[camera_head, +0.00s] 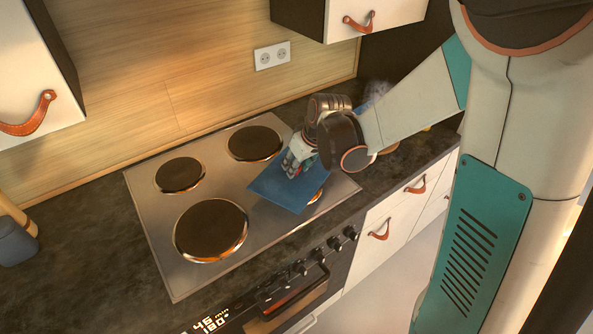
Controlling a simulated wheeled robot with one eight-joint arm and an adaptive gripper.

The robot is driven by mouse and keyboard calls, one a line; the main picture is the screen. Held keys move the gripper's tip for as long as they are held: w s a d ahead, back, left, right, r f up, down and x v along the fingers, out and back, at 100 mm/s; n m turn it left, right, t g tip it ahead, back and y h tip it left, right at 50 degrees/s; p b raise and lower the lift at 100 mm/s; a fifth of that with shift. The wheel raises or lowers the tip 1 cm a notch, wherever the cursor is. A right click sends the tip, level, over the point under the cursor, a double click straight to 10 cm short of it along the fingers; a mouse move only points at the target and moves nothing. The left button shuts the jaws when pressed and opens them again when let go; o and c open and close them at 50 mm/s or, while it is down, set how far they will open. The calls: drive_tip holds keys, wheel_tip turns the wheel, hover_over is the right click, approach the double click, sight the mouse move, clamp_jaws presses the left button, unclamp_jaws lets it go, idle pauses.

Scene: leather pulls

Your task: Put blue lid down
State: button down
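The blue lid (279,189) is a flat, square-looking blue sheet over the right part of the stove top. It covers most of the front right burner, whose rim shows at the lid's right edge. My gripper (291,168) is at the lid's upper side, with its fingers at or just above the lid's surface. The finger gap is too small to make out, so I cannot tell whether it grips the lid. I also cannot tell whether the lid rests on the burner or is held above it.
The steel stove top (150,205) has three bare burners. Dark counter (90,250) lies clear to the left. A blue-grey container (16,243) stands at the far left. An oven with knobs (301,268) is below. Upper cabinets with leather pulls (360,21) hang above.

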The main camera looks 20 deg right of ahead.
wheel_tip(320, 180, down, 2)
drive_tip(key=shift+f, duration=0.15)
drive_tip(key=c, duration=1.2)
unclamp_jaws()
drive_tip(key=shift+b, duration=0.3)
